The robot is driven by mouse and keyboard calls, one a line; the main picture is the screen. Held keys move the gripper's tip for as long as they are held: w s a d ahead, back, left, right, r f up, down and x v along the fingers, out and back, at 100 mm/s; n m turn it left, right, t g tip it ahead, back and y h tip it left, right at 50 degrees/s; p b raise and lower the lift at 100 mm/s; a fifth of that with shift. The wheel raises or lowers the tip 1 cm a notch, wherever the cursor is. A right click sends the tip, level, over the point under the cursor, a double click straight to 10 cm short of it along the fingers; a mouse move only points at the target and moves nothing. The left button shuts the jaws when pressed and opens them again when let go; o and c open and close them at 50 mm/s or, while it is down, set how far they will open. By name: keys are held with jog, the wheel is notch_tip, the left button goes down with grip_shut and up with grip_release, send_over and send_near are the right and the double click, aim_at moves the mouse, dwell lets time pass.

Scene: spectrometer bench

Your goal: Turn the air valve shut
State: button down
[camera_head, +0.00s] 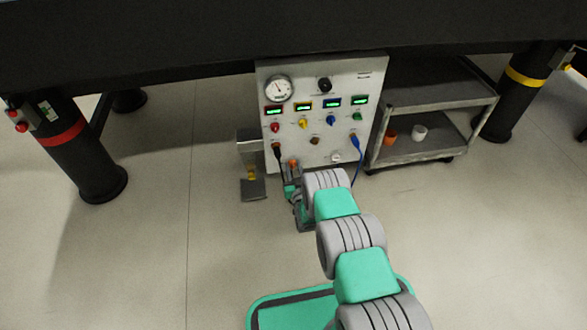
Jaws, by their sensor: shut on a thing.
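A pale control panel (345,88) stands upright under the dark bench. It carries a round dial gauge (278,89), a black knob (324,85), and a row of lit displays with red, yellow, blue and green knobs below. My gripper (291,173) is at the panel's lower left, shut on a small orange part (293,162) at its tip. The gripper and arm hide most of this part. I cannot tell from this view whether it is the air valve's handle, or how far it is turned.
A black cable (279,163) hangs just left of my gripper, and a blue cable (357,160) hangs to its right. A metal box (251,150) stands left of the panel. A grey cart (430,100) holds orange and white cups. Thick bench legs (95,165) flank open floor.

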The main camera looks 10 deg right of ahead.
jog(key=shift+n, duration=0.3)
jog(key=n, duration=0.8)
jog(key=shift+a+f, duration=0.1)
jog(key=n, duration=0.8)
jog(key=shift+f+n, duration=0.1)
jog(key=shift+n, duration=0.2)
dwell(0.4)
jog(key=c, duration=1)
grip_release()
jog(key=shift+c, duration=0.2)
